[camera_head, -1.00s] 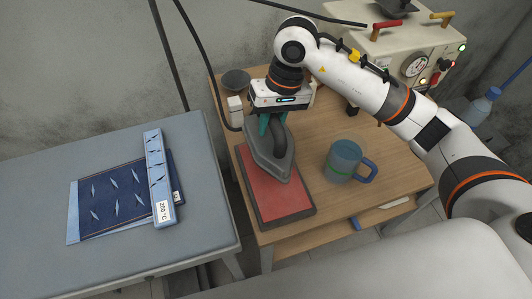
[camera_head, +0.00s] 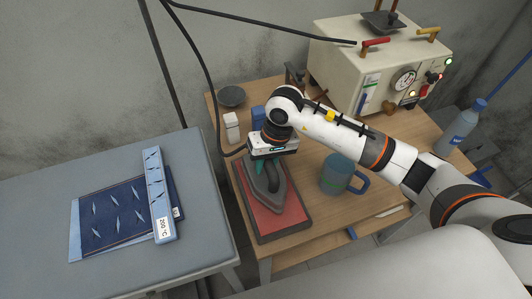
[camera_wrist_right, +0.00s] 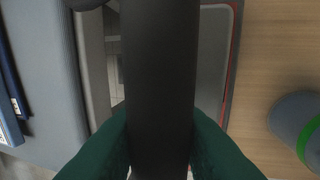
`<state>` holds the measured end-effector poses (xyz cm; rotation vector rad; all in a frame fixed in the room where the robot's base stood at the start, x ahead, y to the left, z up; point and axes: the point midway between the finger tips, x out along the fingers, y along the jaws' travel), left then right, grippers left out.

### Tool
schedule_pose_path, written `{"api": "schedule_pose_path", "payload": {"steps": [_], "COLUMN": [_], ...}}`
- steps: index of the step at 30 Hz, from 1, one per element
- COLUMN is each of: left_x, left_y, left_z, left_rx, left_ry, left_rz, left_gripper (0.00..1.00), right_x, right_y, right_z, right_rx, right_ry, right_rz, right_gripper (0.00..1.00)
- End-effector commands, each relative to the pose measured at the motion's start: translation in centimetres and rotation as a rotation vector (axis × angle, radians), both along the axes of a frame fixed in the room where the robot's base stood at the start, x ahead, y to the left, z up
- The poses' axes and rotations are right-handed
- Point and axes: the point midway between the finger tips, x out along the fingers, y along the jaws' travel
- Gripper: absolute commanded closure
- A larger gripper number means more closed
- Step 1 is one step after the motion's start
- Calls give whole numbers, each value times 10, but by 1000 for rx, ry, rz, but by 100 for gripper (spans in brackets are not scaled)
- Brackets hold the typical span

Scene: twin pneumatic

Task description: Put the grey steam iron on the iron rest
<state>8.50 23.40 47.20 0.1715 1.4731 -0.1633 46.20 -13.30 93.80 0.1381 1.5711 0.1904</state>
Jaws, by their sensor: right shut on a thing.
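The grey steam iron (camera_head: 268,195) is over the red iron rest (camera_head: 285,224), which lies on the wooden table. The iron looks level, and whether its sole touches the rest I cannot tell. My right gripper (camera_head: 262,163) is shut on the iron's dark handle, its teal fingers partly hidden by the arm. In the right wrist view the handle (camera_wrist_right: 160,90) runs between the dark green fingers, with the iron body below it. My left gripper is not in view.
A blue-grey mug (camera_head: 338,174) stands right of the rest. The pressing table (camera_head: 120,150) at left holds folded denim (camera_head: 115,215) and a 200 °C strip (camera_head: 158,190). A cream machine (camera_head: 360,75) and a bottle (camera_head: 462,128) stand at the back right. A black hose (camera_head: 205,60) hangs near the iron.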

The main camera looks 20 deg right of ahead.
Motion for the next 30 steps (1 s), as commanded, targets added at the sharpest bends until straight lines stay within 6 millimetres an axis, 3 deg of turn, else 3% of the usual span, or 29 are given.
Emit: {"api": "schedule_pose_path", "payload": {"steps": [12, 13, 17, 27, 30], "left_x": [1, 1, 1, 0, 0], "left_y": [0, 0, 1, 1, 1], "left_z": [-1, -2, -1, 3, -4], "left_rx": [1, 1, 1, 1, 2], "left_ry": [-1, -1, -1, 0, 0], "left_rz": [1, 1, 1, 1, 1], "left_gripper": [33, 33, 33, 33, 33], "right_x": [2, 0, 0, 0, 2], "right_y": [1, 0, 0, 0, -3], "right_z": [-3, -6, -5, -2, 5], "right_rx": [4, 0, 0, 0, 0], "right_ry": [-10, -2, -2, -1, -6], "right_rz": [2, 2, 1, 1, 0], "right_gripper": [100, 74, 54, 54, 54]}}
